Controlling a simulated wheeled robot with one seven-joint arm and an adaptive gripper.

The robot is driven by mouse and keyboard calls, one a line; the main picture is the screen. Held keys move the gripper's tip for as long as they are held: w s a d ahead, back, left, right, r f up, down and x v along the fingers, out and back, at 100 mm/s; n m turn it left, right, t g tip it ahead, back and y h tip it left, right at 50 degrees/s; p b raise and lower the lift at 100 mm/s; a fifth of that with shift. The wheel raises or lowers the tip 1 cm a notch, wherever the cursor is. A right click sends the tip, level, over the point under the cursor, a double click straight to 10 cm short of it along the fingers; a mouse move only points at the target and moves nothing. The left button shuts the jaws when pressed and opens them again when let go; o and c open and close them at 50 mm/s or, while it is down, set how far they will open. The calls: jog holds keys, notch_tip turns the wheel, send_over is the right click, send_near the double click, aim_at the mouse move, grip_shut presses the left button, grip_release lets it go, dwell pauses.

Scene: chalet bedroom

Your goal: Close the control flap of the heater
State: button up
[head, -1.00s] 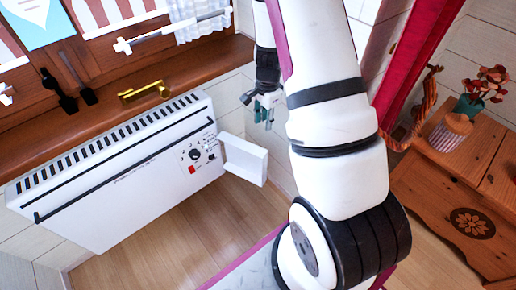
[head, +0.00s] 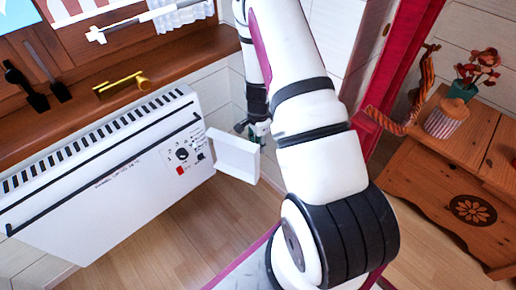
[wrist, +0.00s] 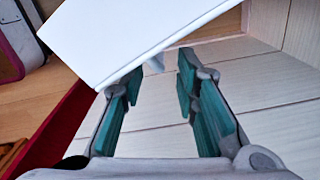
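The white heater (head: 90,185) stands against the wall under the window sill in the head view. Its control flap (head: 233,156) is a white plate standing out from the heater's right end, leaving the control panel (head: 183,154) with knob and red switch uncovered. My gripper (head: 257,131) is at the flap's far right edge, partly hidden behind the flap and my arm. In the wrist view the teal fingers of my gripper (wrist: 158,73) are apart with nothing visibly held. A white panel, apparently the flap (wrist: 130,32), lies just beyond the fingertips; contact cannot be told.
A wooden sill (head: 60,125) with a brass handle (head: 121,84) runs above the heater. The floor below the heater is clear.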

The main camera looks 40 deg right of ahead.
jog(key=shift+f, duration=0.75)
jog(key=shift+c, duration=0.5)
grip_shut()
jog(key=shift+w+a, duration=0.1)
jog(key=shift+a, duration=0.05)
jog(key=shift+a+r, duration=0.1)
